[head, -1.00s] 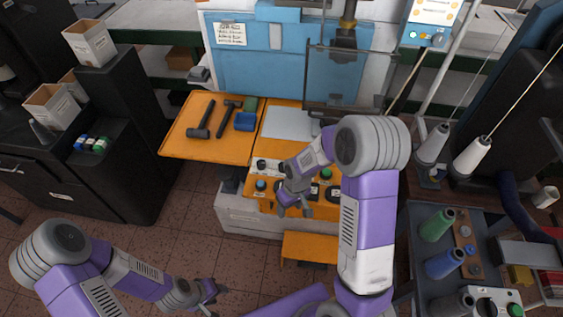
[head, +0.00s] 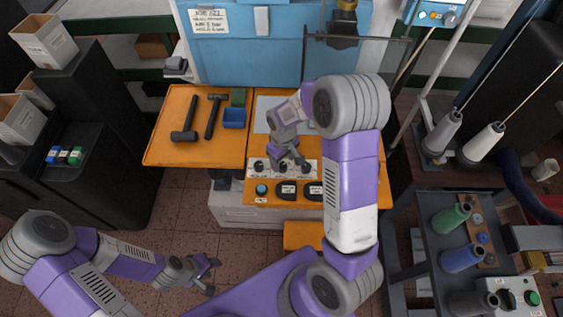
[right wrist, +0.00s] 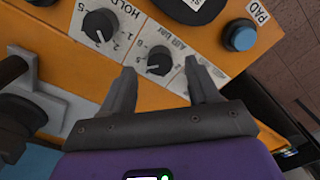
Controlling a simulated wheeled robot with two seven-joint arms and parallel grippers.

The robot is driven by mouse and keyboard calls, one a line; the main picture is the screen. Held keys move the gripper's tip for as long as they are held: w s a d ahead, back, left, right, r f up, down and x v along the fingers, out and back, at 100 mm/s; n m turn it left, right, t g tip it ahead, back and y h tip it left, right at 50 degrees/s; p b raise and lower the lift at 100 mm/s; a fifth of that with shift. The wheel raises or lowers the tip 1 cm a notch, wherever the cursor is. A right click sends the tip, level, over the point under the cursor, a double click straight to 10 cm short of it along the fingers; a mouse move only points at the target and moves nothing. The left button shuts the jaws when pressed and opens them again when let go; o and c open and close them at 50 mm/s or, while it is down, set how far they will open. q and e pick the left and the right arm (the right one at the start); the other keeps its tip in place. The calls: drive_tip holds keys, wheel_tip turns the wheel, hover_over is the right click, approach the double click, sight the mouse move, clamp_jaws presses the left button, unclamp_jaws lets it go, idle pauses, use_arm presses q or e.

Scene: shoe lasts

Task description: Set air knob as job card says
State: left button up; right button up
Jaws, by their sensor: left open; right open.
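The air knob (right wrist: 160,60) is black with a pale pointer line on a white scale strip. It shows in the right wrist view, pointer toward the lower left. In the head view it is the leftmost knob (head: 258,166) of the row. My right gripper (right wrist: 163,88) is open above the panel, its fingertips apart and just short of the air knob, which lies between their lines. It also shows in the head view (head: 286,158). The job card (head: 209,20) is on the blue machine front; its writing is too small to read surely. My left gripper (head: 210,275) is open, low over the floor.
The hold knob (right wrist: 102,24) sits beside the air knob. Hammers (head: 211,116) and a blue bin (head: 234,118) lie on the orange shelf to the left.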

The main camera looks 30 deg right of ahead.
sight(282, 165)
wheel_tip(282, 165, down, 3)
drive_tip(key=shift+w+f, duration=0.1)
drive_tip(key=c, duration=1)
